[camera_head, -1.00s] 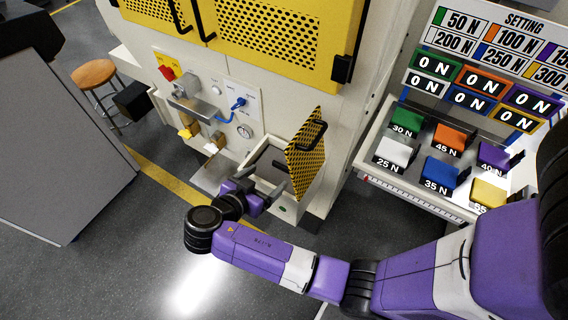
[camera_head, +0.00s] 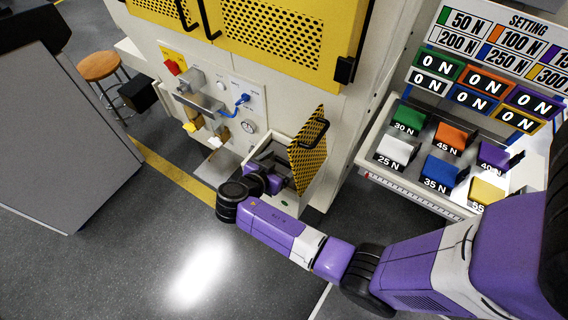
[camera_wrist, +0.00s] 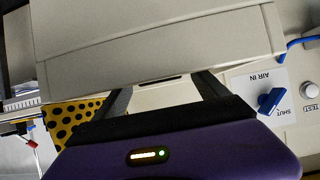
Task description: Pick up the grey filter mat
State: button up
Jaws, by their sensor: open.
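My gripper (camera_head: 275,182) is at the front of an open cream box (camera_head: 305,202) on the machine, low and beside its raised yellow perforated lid (camera_head: 307,150). In the wrist view my gripper (camera_wrist: 163,86) has its two dark fingers spread apart, with nothing seen held between them. A large cream panel (camera_wrist: 160,45) fills the upper part of that view and hides the fingertips. The grey filter mat cannot be made out for certain. A dark grey inside shows in the box in the head view, partly hidden by my wrist.
A control panel with a blue valve (camera_head: 241,99) and a red switch (camera_head: 174,67) is left of the box. A rack of coloured weight blocks (camera_head: 441,172) stands at the right. A wooden stool (camera_head: 99,66) is far left. The floor in front is clear.

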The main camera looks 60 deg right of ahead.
jog(key=c, duration=1.5)
jog(key=shift+o, duration=0.2)
jog(key=shift+a+r, duration=0.1)
